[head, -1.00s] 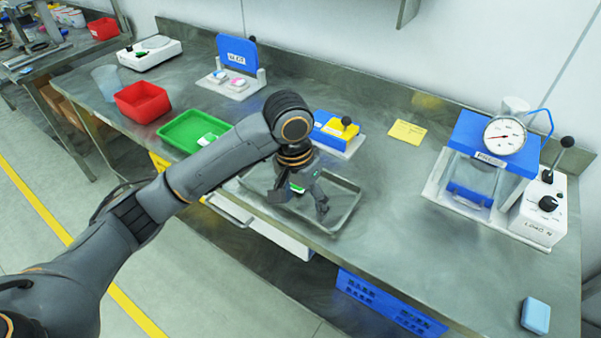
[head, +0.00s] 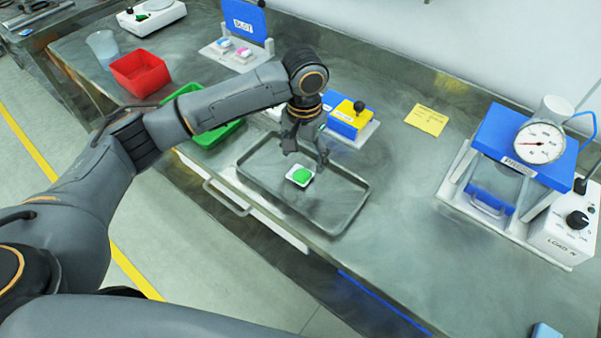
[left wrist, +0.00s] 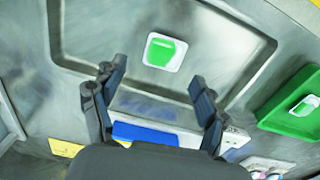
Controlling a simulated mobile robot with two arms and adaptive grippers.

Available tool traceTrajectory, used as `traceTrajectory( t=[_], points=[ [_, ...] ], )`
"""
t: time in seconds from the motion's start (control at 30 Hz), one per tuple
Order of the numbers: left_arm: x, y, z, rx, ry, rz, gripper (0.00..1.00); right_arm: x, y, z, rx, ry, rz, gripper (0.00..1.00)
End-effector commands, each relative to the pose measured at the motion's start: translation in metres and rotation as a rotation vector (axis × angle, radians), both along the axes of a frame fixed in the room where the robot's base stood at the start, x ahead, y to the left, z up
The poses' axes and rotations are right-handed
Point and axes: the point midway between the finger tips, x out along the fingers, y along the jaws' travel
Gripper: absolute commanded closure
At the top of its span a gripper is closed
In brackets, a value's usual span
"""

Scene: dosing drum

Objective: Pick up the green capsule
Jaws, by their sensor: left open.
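A green capsule (head: 302,175) on a small white square base lies in the shallow metal tray (head: 345,217). It also shows in the left wrist view (left wrist: 160,51), beyond the fingertips. My left gripper (head: 306,154) is open and empty, pointing down over the tray's back part, just behind the capsule in the head view. In the left wrist view its two fingers (left wrist: 157,72) are spread wide, with the capsule ahead of the gap between them. Nothing touches the capsule. My right gripper is not in view.
A green tray (head: 213,136), partly behind my arm, holds another white-and-green piece (left wrist: 304,105). A red bin (head: 140,72) stands further left. A blue-and-yellow block (head: 350,117) stands behind the metal tray. A gauge press (head: 510,150) stands at the right. The bench between tray and press is clear.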

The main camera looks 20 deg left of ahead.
Motion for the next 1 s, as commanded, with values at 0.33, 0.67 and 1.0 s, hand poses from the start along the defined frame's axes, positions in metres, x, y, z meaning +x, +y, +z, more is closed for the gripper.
traceTrajectory(
  t=[0.33,0.67,1.0],
  points=[
    [-0.004,0.007,-0.045,0.002,0.003,0.0,0.26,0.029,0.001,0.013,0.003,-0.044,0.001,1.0],
    [-0.003,0.007,-0.052,0.0,0.0,-0.001,0.28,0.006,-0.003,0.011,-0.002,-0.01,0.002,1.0],
    [-0.003,0.007,-0.051,0.0,0.0,-0.001,0.72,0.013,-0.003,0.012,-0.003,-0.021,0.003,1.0]
  ],
)
